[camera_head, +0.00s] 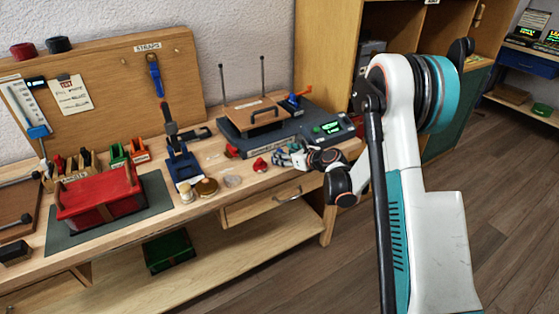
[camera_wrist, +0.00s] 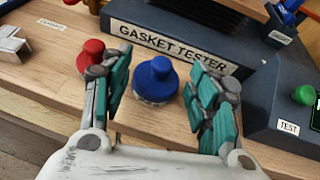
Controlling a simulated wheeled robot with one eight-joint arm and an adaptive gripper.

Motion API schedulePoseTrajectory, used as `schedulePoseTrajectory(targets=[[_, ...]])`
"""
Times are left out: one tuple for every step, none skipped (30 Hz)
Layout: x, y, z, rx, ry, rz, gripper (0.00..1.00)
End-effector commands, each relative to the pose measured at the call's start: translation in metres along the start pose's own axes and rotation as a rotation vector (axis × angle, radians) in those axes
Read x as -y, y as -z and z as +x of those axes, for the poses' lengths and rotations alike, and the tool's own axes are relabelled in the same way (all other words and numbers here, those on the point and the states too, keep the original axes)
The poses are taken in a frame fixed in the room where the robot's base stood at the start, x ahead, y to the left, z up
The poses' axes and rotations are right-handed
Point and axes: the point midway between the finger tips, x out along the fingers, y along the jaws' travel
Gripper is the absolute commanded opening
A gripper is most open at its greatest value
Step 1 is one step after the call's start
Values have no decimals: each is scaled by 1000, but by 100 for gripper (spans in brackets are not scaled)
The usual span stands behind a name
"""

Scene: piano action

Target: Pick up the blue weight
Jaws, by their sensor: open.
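The blue weight (camera_wrist: 156,80) stands upright on the bench top in the wrist view, a round body with a knob on top. My gripper (camera_wrist: 159,88) is open, with one teal-padded finger to the left of the weight and the other to its right. I cannot tell whether either finger touches it. In the head view my gripper (camera_head: 288,159) is low over the bench near the gasket tester, and the blue weight is not clearly visible there.
A red weight (camera_wrist: 90,55) stands just left of the left finger; it also shows in the head view (camera_head: 260,165). The gasket tester (camera_wrist: 180,45) is close behind the blue weight. Its console with a green button (camera_wrist: 304,95) is at the right. Bare wood lies in front.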

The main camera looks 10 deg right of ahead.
Motion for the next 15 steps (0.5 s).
schedulePoseTrajectory(targets=[[-1,1,9,0,-2,-1,54],[-1,0,14,0,-3,0,54],[-1,-1,20,0,-3,0,54],[-1,0,25,0,-3,0,54],[-1,0,28,0,-3,0,54],[0,-1,32,0,-2,0,54],[0,-1,35,0,-1,0,54],[0,-2,36,0,-1,0,54],[0,-2,37,0,0,0,54],[0,-2,37,0,0,0,54],[0,-3,37,0,0,0,54],[0,-3,36,0,0,1,54],[0,-3,36,0,0,1,54],[0,-3,36,0,0,1,54],[0,-3,36,0,0,1,48]])
